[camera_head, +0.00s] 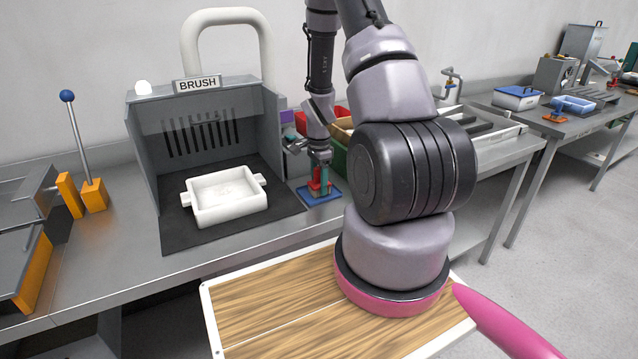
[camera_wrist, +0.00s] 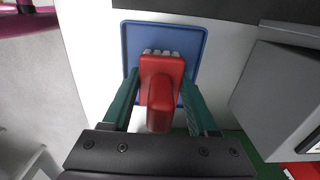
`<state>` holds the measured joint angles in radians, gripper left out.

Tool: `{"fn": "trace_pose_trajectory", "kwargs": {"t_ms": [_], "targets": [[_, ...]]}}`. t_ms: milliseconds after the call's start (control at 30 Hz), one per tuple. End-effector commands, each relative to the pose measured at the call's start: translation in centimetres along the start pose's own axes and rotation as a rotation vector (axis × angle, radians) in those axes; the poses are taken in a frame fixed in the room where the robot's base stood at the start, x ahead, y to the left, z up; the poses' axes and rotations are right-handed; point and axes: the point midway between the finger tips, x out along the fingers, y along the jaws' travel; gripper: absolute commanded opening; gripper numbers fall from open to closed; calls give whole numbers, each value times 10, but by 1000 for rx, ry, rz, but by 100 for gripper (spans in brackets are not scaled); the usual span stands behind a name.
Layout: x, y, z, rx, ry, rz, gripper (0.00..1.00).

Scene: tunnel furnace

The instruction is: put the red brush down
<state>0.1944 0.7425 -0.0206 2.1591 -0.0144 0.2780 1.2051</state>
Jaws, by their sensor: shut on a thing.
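The red brush (camera_wrist: 161,88) is between the green fingers of my gripper (camera_wrist: 160,80), which is shut on it. Its pale bristle end shows over the blue tray (camera_wrist: 134,37). In the head view, the brush (camera_head: 315,184) is upright just over or on the blue tray (camera_head: 329,194), right of the grey booth. My gripper (camera_head: 321,172) points down there. I cannot tell whether the bristles touch the tray.
The grey booth (camera_head: 262,120) with the BRUSH sign (camera_head: 197,84) holds a white two-handled dish (camera_head: 229,200) on a dark mat. Green and red bins (camera_head: 337,155) stand close behind my gripper. An orange-based lever (camera_head: 93,195) is at left.

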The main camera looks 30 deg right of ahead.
Motion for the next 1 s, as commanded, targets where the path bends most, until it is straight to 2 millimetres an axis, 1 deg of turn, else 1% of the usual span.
{"fn": "trace_pose_trajectory", "kwargs": {"t_ms": [267, 300, 367, 400, 633, 767, 867, 1000], "targets": [[2, 0, 0, -1, 0, 0, 0], [2, 0, 0, -1, 0, 0, 63], [2, 0, 0, -1, 0, 0, 86], [2, 0, 0, -1, 0, 0, 89], [1, 0, 0, -1, 0, -1, 89], [-7, -1, 0, 0, 1, -3, 89], [-22, -2, 0, -2, 2, -5, 89], [-53, -2, 0, -2, 2, -6, 89]]}}
